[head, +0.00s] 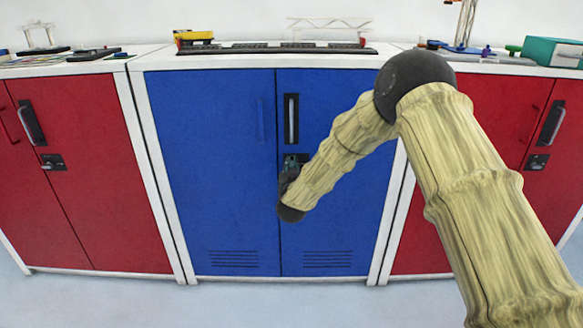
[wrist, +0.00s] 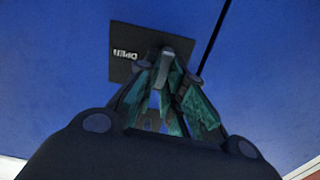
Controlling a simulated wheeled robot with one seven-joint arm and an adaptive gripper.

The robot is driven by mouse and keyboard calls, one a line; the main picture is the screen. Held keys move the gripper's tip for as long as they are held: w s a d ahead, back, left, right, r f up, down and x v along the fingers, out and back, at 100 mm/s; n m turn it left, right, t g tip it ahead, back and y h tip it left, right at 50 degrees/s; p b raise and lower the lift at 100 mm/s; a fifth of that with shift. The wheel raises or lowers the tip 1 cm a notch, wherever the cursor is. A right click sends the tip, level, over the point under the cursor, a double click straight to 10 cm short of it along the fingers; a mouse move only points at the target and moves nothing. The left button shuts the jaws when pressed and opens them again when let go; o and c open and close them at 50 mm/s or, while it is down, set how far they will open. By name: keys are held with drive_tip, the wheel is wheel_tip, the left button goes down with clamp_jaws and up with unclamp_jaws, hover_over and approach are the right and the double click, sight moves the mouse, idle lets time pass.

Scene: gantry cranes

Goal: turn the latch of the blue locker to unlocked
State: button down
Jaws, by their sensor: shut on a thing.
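The blue locker (head: 210,170) stands in the middle of the head view with both doors closed. Its latch plate (wrist: 124,66) is a dark rectangle with small white lettering, near the door seam on the right door. My gripper (head: 290,165) is at that plate, below the upright door handle (head: 291,118). In the wrist view my gripper (wrist: 166,72) has its teal-lined fingers shut on the grey latch lever (wrist: 178,47). The fingers hide part of the lever, so its exact angle is hard to tell. My arm and wrist partly cover the latch in the head view.
Red lockers stand to the left (head: 90,180) and right (head: 490,120), with similar handles and latches. Crane models and a teal box (head: 552,52) lie on the tops. Open pale floor (head: 230,305) lies in front.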

drive_tip(key=shift+w+d+f+m+b, duration=0.15)
drive_tip(key=shift+m+b, duration=0.3)
drive_tip(key=shift+m, duration=2.4)
drive_tip(key=shift+s+d+f+m+b, duration=0.1)
drive_tip(key=shift+d+m+b, duration=0.3)
drive_tip(key=shift+m, duration=2.5)
drive_tip(key=shift+w+d+f+m+b, duration=0.1)
drive_tip(key=shift+m+b, duration=0.45)
drive_tip(key=shift+m, duration=2.3)
drive_tip(key=c, duration=1.5)
unclamp_jaws()
drive_tip(key=shift+r, duration=0.1)
drive_tip(key=shift+f, duration=0.2)
drive_tip(key=s, duration=1.2)
